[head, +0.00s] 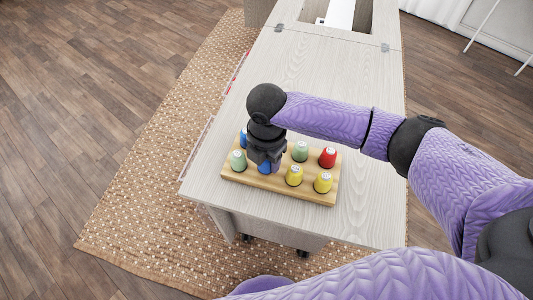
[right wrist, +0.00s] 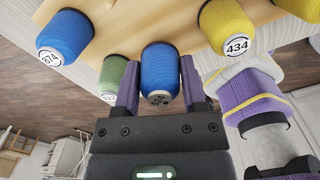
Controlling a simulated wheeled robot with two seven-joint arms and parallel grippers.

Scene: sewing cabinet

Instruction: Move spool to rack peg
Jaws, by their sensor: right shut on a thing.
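A blue spool (head: 264,167) is between the fingers of my right gripper (head: 265,160), which is shut on it over the front left part of the wooden rack (head: 255,182). In the right wrist view the same blue spool (right wrist: 160,72) stands between the two fingers (right wrist: 159,88), its end towards the camera. Its far end meets or nearly meets the rack board; whether it sits fully on a peg is hidden. My left gripper is not in view.
The rack also holds another blue spool (head: 243,139), green spools (head: 238,160) (head: 300,151), a red spool (head: 328,157) and yellow spools (head: 294,175) (head: 323,181). The cabinet top (head: 360,205) is bare around the rack, with an open recess (head: 340,14) at its far end.

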